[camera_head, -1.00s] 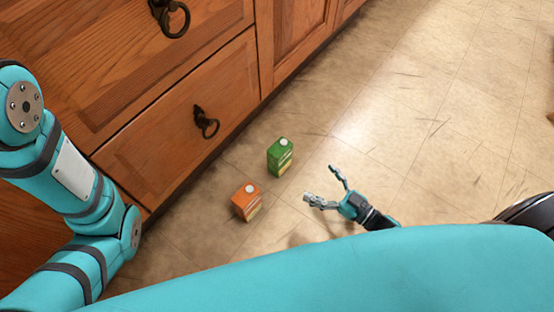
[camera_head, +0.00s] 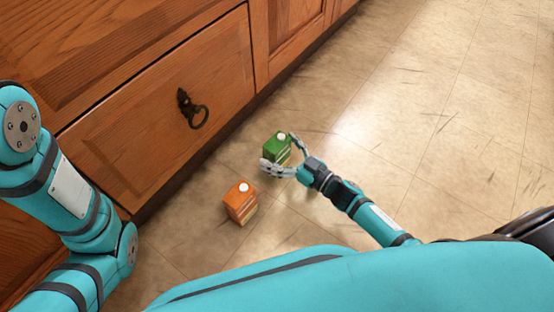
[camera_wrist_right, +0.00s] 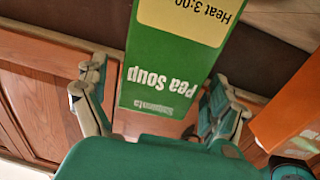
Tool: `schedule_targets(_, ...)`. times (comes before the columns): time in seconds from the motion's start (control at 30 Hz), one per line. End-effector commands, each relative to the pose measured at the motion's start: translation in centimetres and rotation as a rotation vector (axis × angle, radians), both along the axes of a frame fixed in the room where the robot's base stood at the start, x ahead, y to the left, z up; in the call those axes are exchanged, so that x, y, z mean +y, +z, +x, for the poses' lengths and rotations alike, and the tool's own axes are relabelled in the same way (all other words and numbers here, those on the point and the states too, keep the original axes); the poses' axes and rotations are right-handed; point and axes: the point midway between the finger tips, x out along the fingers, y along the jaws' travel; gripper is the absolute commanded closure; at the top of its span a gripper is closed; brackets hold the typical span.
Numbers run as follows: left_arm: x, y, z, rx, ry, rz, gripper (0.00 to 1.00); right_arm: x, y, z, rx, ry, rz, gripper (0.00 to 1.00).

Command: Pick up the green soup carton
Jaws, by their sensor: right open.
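The green soup carton (camera_head: 276,148) stands upright on the floor near the wooden cabinet. In the right wrist view, the carton (camera_wrist_right: 165,85) reads "Pea Soup" and sits between the spread fingers. My right gripper (camera_head: 284,155) is open around the carton, one finger on each side; I cannot tell whether either finger touches it. The right gripper's fingers also show in the right wrist view (camera_wrist_right: 158,108). My left arm comes in at the left of the head view, but its gripper is out of view.
An orange carton (camera_head: 241,203) stands on the floor close to the green one, nearer to me. It also shows at the right edge of the wrist view (camera_wrist_right: 290,110). The wooden cabinet (camera_head: 150,130) with a dark ring handle (camera_head: 193,109) rises behind. The floor to the right is clear.

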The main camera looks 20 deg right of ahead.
Motion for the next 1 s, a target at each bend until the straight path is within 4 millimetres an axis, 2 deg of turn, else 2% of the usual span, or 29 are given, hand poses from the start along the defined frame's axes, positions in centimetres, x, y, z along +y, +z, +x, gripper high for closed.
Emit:
schedule_targets(0.07,-0.01,-0.89,0.04,0.002,0.0,0.0,0.6,0.48,-0.17,0.73,-0.003,0.001,0.001,0.04)
schedule_targets(0.37,-0.01,-0.79,0.07,0.003,0.001,0.001,0.6,0.69,0.11,1.02,0.001,-0.001,0.001,0.05)
schedule_targets(0.83,0.0,-0.8,0.09,0.003,0.001,0.001,0.6,0.67,0.07,1.0,0.001,-0.001,0.001,0.66)
schedule_targets(1.0,0.01,-0.79,0.1,0.003,0.001,0.0,0.6,0.67,0.06,0.98,0.001,-0.001,0.001,0.67)
